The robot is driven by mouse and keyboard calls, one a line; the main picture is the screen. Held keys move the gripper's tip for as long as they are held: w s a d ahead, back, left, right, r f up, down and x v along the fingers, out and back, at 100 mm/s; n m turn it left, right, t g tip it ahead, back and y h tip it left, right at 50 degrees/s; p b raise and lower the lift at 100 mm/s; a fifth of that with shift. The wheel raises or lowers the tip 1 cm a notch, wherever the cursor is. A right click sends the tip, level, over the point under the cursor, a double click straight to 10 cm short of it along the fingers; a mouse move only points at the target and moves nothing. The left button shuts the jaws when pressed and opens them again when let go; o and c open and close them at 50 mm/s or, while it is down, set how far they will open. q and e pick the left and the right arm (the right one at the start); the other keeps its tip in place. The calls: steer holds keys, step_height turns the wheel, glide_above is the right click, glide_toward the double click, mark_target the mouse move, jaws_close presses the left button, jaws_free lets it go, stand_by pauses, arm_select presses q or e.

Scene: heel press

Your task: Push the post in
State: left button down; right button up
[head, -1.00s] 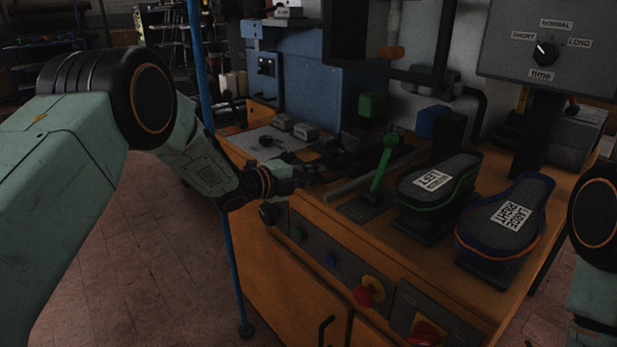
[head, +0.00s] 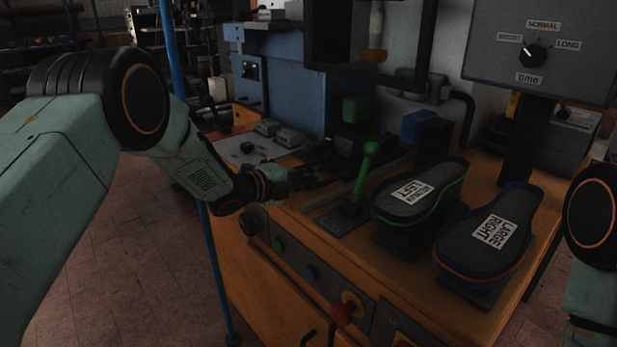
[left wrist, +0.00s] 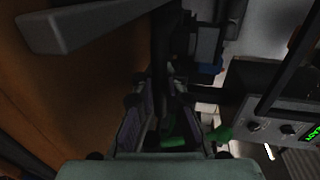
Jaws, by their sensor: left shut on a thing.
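My left gripper (head: 312,176) reaches over the bench at the front of the press, left of the green lever. In the left wrist view the left gripper (left wrist: 160,118) has its two fingers on either side of a dark bar (left wrist: 160,60), which may be the post. It is shut on this bar. The bar runs away from the fingers toward the top of the picture. In the head view the fingers blend into dark machine parts, so the post's far end and how deep it sits cannot be told. My right gripper is out of view.
A green lever (head: 362,175) stands right of the left gripper. Two insole-shaped pads, the left one (head: 422,190) and the right one (head: 487,232), sit farther right. A blue pole (head: 180,75) rises behind my left arm. The front panel has knobs and a red button (head: 343,311).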

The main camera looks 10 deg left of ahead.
arm_select(q)
steer(key=shift+s, duration=0.1)
steer(key=c, duration=1.4)
jaws_free()
steer(key=shift+a, duration=0.15)
